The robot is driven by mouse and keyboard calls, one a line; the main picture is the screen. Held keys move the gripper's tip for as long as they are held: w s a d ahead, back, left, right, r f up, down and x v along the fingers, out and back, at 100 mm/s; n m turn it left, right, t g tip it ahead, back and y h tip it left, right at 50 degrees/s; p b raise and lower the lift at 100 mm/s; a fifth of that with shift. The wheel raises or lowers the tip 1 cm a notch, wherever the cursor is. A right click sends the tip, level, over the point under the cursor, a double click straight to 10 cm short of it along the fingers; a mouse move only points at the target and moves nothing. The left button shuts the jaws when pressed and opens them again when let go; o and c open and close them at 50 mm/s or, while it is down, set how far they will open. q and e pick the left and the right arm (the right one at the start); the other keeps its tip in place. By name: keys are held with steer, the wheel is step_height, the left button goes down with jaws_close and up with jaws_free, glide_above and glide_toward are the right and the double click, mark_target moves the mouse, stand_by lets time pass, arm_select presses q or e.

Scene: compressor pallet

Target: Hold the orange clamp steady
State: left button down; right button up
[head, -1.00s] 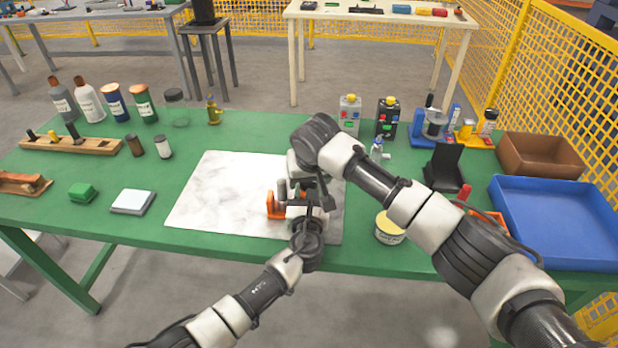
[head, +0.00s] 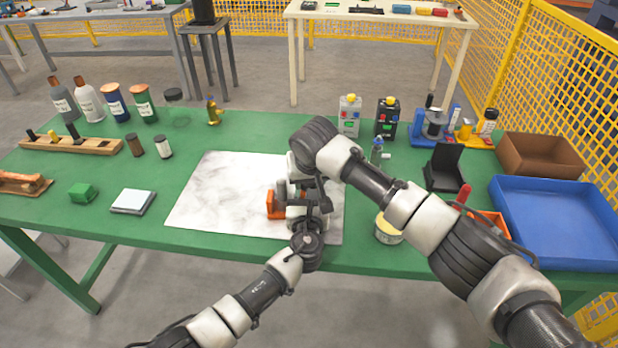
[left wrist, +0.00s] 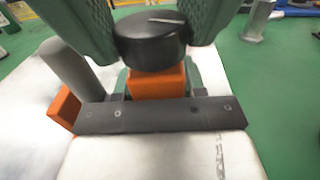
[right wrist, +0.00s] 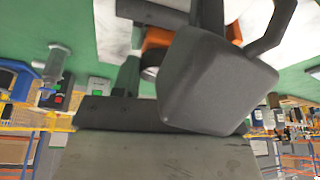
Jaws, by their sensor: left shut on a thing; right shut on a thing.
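The orange clamp (head: 275,205) is on the pale sheet (head: 215,190), near the table's front edge, and is mostly hidden by my two hands. My left gripper (head: 296,211) is shut on it from the near side. The left wrist view shows the clamp's orange block (left wrist: 156,82) just past a dark bar, and a black knob (left wrist: 150,42) with a white line above it. My right gripper (head: 304,185) is over the clamp from the far side. Two green textured fingers flank the knob. A grey block hides much of the right wrist view, with some orange (right wrist: 158,40) behind.
A yellowish tin (head: 388,230) stands right of the sheet, below my right forearm. A blue tray (head: 560,225) and brown box (head: 540,155) are at the right. Bottles (head: 90,103) stand at the back left. The left part of the sheet is bare.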

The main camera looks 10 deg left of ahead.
steer(key=m+h, duration=0.1)
steer(key=m, duration=0.3)
steer(key=shift+a, duration=0.15)
steer(key=shift+m+h, duration=0.8)
steer(key=shift+m, duration=0.8)
steer(key=o, duration=0.9)
steer(key=shift+o, duration=0.2)
steer(key=shift+r, duration=0.1)
steer(key=v, duration=1.1)
steer(key=shift+r, duration=0.35)
steer(key=shift+s+a, duration=0.15)
